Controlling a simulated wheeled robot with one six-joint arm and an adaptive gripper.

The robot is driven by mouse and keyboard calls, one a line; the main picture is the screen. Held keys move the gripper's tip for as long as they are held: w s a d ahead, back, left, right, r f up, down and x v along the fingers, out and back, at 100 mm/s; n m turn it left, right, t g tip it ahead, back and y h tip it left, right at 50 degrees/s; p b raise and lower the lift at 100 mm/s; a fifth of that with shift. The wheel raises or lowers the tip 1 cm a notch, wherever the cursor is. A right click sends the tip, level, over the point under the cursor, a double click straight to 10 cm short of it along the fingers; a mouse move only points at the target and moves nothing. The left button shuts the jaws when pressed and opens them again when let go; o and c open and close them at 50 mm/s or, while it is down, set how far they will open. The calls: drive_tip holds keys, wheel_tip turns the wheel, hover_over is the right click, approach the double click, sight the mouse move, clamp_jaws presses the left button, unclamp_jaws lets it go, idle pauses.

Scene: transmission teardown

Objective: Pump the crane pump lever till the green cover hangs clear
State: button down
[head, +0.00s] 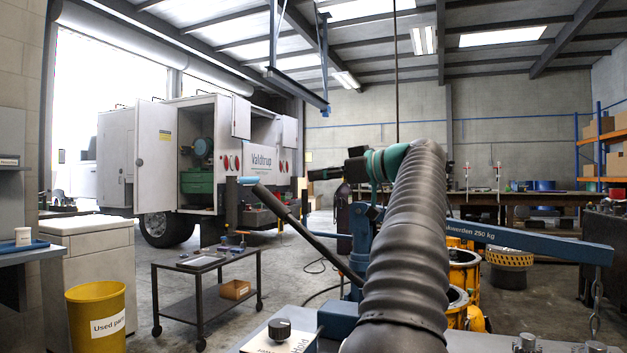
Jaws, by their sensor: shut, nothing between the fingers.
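I cannot make out the green cover; whatever hangs below the chain is out of frame. My gripper (314,174) is shut and empty, pointing left. In the picture it is above and right of the lever's upper end, apart from it.
A dark wheeled cart (205,290) with a small box stands left of the lever. A yellow bin (96,310) is at the lower left. A knob panel (280,335) is at the bottom. Yellow housings (463,268) stand behind my arm. Floor between cart and crane is mostly open.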

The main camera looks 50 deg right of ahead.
approach(269, 193)
drive_tip(key=w+r, duration=0.3)
drive_tip(key=w, duration=0.1)
drive_tip(key=f, duration=0.1)
drive_tip(key=w+f, duration=0.1)
drive_tip(key=shift+a+f, duration=0.3)
drive_tip(key=shift+a, duration=0.05)
drive_tip(key=shift+w+f, duration=0.5)
drive_tip(key=shift+f, duration=0.05)
